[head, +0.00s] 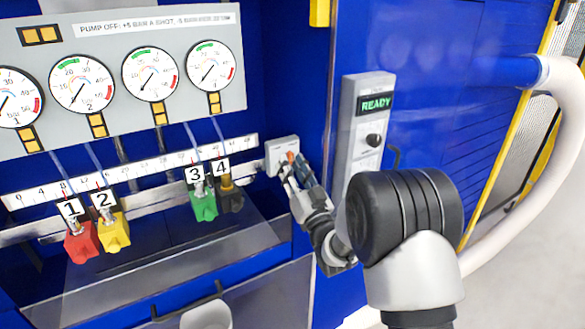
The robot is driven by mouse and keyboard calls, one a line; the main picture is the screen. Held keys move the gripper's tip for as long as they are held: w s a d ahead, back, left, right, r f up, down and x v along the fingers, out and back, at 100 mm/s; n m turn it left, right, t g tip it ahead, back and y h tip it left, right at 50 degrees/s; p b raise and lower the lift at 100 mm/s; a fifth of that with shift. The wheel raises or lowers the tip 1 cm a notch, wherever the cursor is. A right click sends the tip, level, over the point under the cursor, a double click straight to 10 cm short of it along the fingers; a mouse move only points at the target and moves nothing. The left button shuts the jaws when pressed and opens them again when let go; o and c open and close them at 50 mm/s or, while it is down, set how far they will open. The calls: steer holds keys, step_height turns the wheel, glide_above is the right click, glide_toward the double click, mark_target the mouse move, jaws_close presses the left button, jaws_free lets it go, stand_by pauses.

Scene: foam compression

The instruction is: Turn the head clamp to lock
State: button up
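A small light-grey box (281,147) sits at the right end of the scale rail, with a small orange-red part (290,156) on its front; this looks like the head clamp, though no label on it is readable. My gripper (289,171) is at the front of this box, with its fingers close around or beside the orange-red part. The fingers and my wrist hide much of that part. I cannot tell whether the fingers touch it, how far they are apart, or which way the clamp is turned.
Numbered heads in red (82,242), yellow (114,233), green (204,203) and black (230,196) hang along the scale rail (130,172). A gauge panel (130,40) is above. A control box (366,125) reading READY, with a black knob (373,140), stands close right of my gripper.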

steer(key=v, duration=1.2)
steer(key=shift+o, duration=0.5)
steer(key=shift+r, duration=0.1)
